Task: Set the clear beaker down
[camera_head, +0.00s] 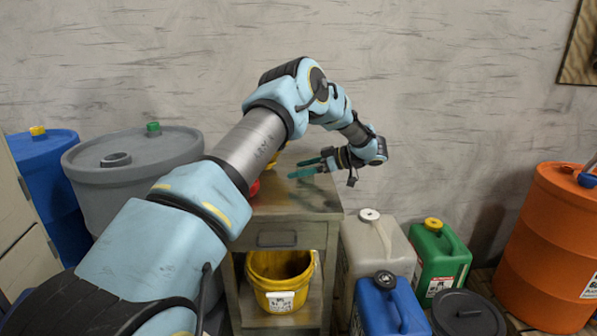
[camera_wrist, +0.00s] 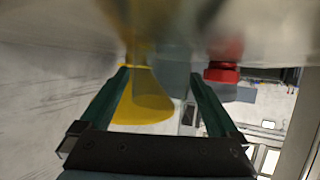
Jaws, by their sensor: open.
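My gripper (camera_head: 295,169) is over the top of the grey metal cart (camera_head: 320,204), its teal fingers pointing left. In the wrist view my gripper (camera_wrist: 160,73) is open, with a clear gap between the fingertips. I cannot make out the clear beaker for certain in either view. A faint grey-blue patch lies between the fingers in the wrist view, but I cannot tell whether it is the beaker. A yellow flared object (camera_wrist: 145,107) shows between and beyond the fingers there. My arm hides part of the cart top in the head view.
A red item (camera_head: 254,187) is on the cart's left side; a red-capped item (camera_wrist: 222,72) shows beyond the right finger. A yellow bucket (camera_head: 279,268) sits on the lower shelf. Jerrycans (camera_head: 438,258) and an orange drum (camera_head: 545,245) stand right, grey (camera_head: 135,160) and blue drums left.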

